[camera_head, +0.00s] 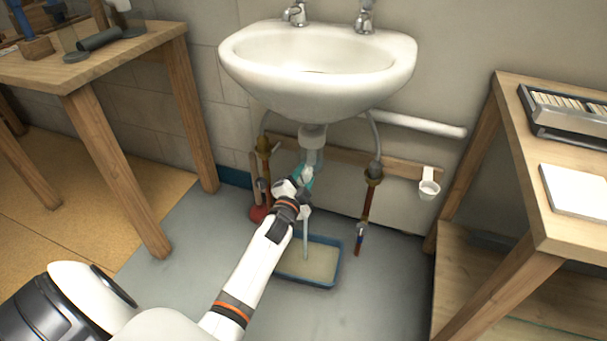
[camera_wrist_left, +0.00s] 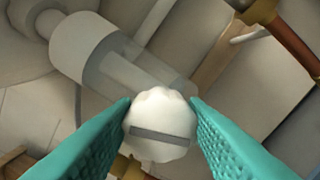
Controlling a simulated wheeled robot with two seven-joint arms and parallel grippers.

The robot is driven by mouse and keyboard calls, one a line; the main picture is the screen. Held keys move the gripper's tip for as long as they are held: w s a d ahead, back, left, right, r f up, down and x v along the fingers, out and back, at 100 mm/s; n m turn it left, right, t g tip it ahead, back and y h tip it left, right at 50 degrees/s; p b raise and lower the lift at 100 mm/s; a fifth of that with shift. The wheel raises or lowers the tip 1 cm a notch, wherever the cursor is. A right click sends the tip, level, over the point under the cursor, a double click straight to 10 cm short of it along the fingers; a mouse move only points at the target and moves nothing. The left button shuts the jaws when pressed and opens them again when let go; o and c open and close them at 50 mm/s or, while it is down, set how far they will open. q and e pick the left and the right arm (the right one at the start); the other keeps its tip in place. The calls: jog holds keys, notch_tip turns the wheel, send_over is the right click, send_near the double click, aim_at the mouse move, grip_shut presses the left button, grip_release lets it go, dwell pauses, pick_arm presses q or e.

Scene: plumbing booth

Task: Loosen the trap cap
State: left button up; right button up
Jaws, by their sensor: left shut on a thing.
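The white, ribbed trap cap (camera_wrist_left: 158,112) with a grey slot across its face sits between my left gripper's teal fingers in the left wrist view. My left gripper (camera_head: 303,177) is under the sink and shut on the cap. In the head view my wrist and fingers mostly hide the cap. The grey, partly see-through trap pipe (camera_wrist_left: 115,62) lies right behind the cap in the wrist view. My right gripper is not in view.
A blue-rimmed tray (camera_head: 335,262) with pale contents stands on the floor below; a thin pale streak, like water, reaches down to it. Copper pipes flank the trap under the white sink (camera_head: 318,95). Wooden tables (camera_head: 75,72) (camera_head: 570,240) stand left and right.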

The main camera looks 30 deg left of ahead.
pick_arm(q)
jog(key=shift+n+p, duration=0.3)
jog(key=shift+n, duration=0.3)
jog(key=o, duration=1)
jog(key=shift+c, duration=0.2)
